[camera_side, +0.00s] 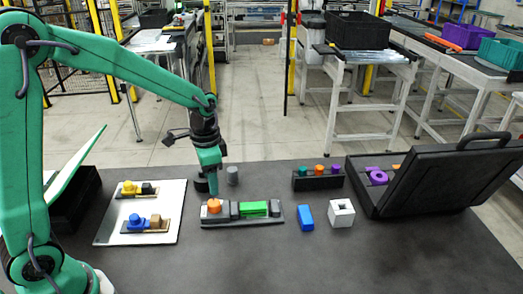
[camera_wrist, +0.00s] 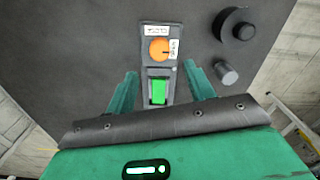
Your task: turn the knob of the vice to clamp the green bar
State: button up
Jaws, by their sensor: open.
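The vice (camera_side: 240,219) is a long dark grey base on the table, with an orange round knob (camera_side: 214,205) at its left end. The green bar (camera_side: 254,208) lies between grey blocks; I cannot tell whether they press on it. In the wrist view the orange knob (camera_wrist: 156,49) has a dark mark and a white label beside it, and the green bar (camera_wrist: 158,92) shows below it. My gripper (camera_side: 213,191) is above and slightly behind the knob, apart from it. Its fingers (camera_wrist: 160,70) are open and empty, spread on both sides of the vice in the wrist view.
A grey cylinder (camera_side: 232,175) and a dark round part (camera_wrist: 237,29) stand behind the vice. A white plate (camera_side: 112,228) with two small fixtures lies left. A blue block (camera_side: 306,218), a white cube (camera_side: 341,213) and an open black case (camera_side: 425,190) are right. The front table is clear.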

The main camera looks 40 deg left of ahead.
aim_at(214, 202)
jog(key=shift+f, duration=3.9)
jog(key=c, duration=1)
